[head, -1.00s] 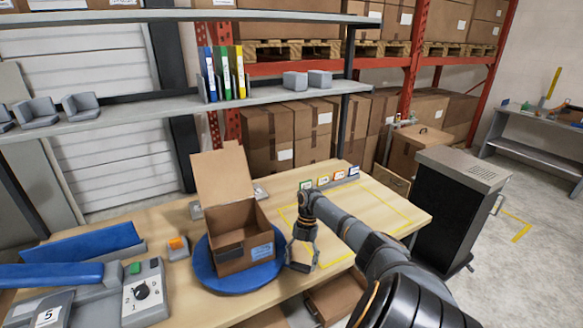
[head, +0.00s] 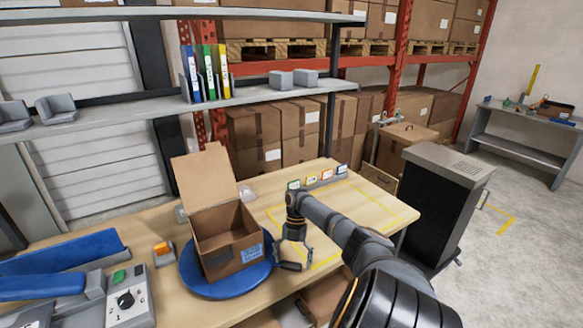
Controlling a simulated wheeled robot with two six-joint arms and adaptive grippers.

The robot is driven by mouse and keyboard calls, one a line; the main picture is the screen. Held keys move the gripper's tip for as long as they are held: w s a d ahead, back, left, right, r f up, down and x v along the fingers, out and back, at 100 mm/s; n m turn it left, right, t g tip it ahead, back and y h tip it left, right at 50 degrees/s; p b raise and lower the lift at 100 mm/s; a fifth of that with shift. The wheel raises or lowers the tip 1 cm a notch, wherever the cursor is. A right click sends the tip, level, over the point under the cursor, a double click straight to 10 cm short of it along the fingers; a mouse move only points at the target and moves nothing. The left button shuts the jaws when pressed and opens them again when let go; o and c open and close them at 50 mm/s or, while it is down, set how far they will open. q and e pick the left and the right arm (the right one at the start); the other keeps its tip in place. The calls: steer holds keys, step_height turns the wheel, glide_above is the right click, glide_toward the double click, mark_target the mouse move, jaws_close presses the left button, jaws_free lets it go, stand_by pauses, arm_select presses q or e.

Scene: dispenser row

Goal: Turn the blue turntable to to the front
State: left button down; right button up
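The blue turntable (head: 205,286) is a round disc on the wooden table. An open cardboard box (head: 228,262) stands on it, with its flap raised at the back left and a blue-white label (head: 251,252) on the side facing me. My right gripper (head: 289,264) points down just right of the turntable, close to its right edge. Its fingers look spread with nothing between them. I cannot tell whether it touches the disc. My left gripper is not in view.
A small orange-button box (head: 162,252) sits left of the turntable. A control panel with a knob (head: 126,300) and blue-padded equipment (head: 65,255) fill the left. Small coloured cards (head: 318,180) line the back edge. The yellow-marked table area (head: 375,213) at right is clear.

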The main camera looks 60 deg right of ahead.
steer(key=shift+w+d, duration=0.15)
steer(key=shift+d+r, duration=0.1)
steer(key=shift+r, duration=0.4)
steer(key=v, duration=1.1)
